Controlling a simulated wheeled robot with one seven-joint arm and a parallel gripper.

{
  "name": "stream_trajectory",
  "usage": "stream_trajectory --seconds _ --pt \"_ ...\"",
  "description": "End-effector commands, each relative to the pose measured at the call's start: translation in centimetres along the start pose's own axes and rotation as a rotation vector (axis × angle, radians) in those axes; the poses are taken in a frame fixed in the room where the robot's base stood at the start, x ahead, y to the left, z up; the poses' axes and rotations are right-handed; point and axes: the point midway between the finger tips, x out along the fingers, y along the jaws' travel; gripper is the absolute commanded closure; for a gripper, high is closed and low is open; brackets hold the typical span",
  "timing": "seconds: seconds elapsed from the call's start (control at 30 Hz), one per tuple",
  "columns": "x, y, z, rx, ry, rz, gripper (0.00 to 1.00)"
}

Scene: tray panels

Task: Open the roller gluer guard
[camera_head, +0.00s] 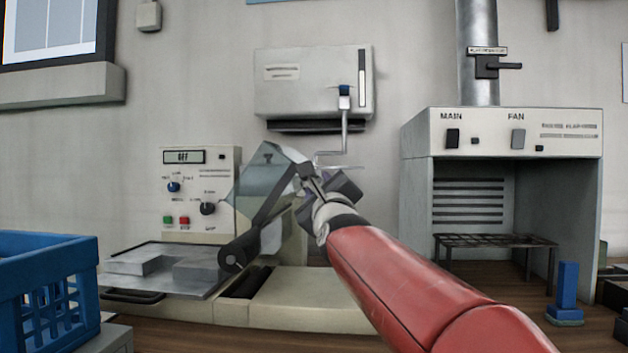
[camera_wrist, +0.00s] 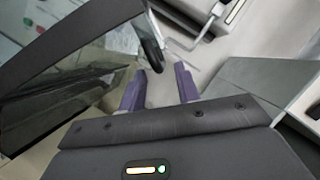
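The roller gluer guard (camera_head: 262,185) is a clear panel with a dark side frame, standing tilted up above the gluer bed. It also fills the left of the wrist view (camera_wrist: 62,48). The dark roller end (camera_head: 238,252) shows at its lower edge. My gripper (camera_head: 308,182) is at the guard's upper right edge. In the wrist view its two purple fingers (camera_wrist: 160,88) stand apart. A dark rounded bar (camera_wrist: 151,52), perhaps part of the guard, lies just beyond and between the fingertips. I cannot tell if they touch it. My wrist hides part of the guard's right side.
A control box (camera_head: 200,190) stands behind the gluer bed (camera_head: 310,300). A wall dispenser (camera_head: 312,85) with a bent crank (camera_head: 344,130) hangs close above my gripper. A blue crate (camera_head: 45,285) is left; a fume hood (camera_head: 500,133) is right.

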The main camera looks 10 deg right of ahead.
Motion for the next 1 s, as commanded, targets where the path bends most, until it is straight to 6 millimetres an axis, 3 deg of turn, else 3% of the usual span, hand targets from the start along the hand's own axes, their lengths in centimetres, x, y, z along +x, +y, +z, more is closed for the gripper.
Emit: stream_trajectory --seconds 0.2,0.6,0.83,1.0 --pt "3.1 -0.1 0.1 -0.002 0.001 0.001 0.68" --pt "4.0 0.0 0.0 -0.002 0.001 0.001 0.68" --pt "4.0 0.0 0.0 -0.002 0.0 0.001 0.98" --pt "3.9 0.0 0.0 -0.002 0.0 0.001 1.0"
